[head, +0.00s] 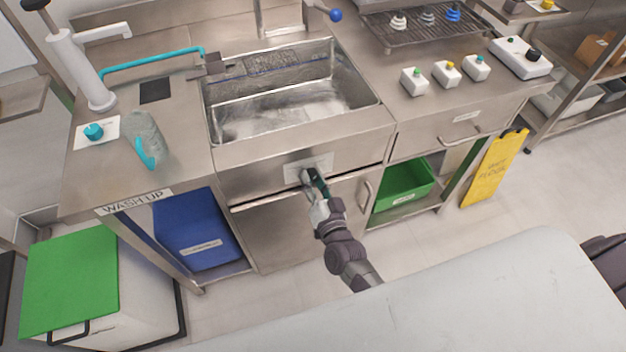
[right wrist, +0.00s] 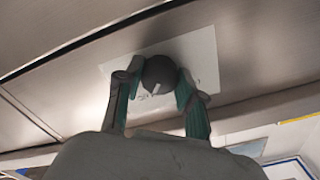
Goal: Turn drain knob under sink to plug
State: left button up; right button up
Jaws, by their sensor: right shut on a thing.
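The drain knob (right wrist: 160,74) is dark and round, with a small light mark on its face. It sits on a pale plate (right wrist: 205,60) on the sink's front panel; the plate also shows in the head view (head: 292,168). My right gripper (head: 314,180) reaches up to the plate and hides the knob in the head view. In the right wrist view its fingers (right wrist: 157,85) are closed around the knob, one on each side. Writing on the plate is partly hidden and unreadable. The steel sink (head: 222,120) is above, with shallow clear water at its bottom. My left gripper is not in view.
Cabinet doors with a handle (head: 367,192) lie below the panel. A green bin (head: 405,187) stands on the lower shelf at right, a blue bin (head: 190,228) at left. A yellow floor sign (head: 494,168) leans at right. White switch boxes (head: 446,74) stand on the counter.

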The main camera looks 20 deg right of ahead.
jog(key=o, duration=1.1)
jog(key=shift+o, duration=0.2)
jog(key=s, duration=1.2)
jog(key=shift+d, duration=0.2)
jog(key=shift+f, duration=0.1)
